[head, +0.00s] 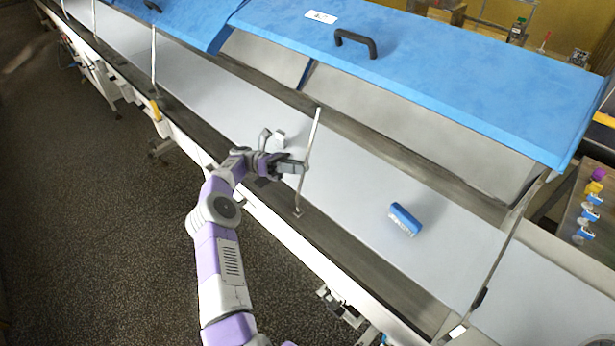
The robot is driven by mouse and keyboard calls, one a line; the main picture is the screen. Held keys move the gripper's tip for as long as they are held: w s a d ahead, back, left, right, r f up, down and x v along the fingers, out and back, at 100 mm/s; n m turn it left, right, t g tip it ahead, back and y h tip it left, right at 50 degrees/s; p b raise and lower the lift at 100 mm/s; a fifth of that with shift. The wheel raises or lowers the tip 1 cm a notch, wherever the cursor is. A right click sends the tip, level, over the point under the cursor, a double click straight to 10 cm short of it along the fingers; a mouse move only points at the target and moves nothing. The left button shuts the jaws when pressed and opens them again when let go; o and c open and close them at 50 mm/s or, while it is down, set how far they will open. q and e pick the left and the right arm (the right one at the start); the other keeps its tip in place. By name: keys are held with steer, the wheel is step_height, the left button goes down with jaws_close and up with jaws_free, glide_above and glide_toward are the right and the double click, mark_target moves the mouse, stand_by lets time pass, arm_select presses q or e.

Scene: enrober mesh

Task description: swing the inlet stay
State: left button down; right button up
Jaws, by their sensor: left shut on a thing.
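A thin pale stay (313,132) stands nearly upright, slightly tilted, between the conveyor's near edge and the raised blue cover (440,85). Its foot meets a small bracket on the dark near rail. My left gripper (299,167) reaches in over the rail and is shut on this stay around its middle. The fingers hide a short part of it. Another stay (153,60) stands further up the line at the left. My right gripper is not in view.
A slanted bar (508,245) crosses the line's right end. Small blue-and-yellow fittings (590,215) sit at far right. The dark floor (90,220) at left is clear.

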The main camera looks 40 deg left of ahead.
arm_select(q)
steer(key=shift+a+f+b, duration=0.15)
steer(key=shift+b, duration=0.15)
steer(key=c, duration=1.2)
jaws_free()
steer(key=shift+a, duration=0.15)
steer(key=shift+o, duration=0.2)
step_height(320, 180, up, 10)
steer(key=p, duration=0.1)
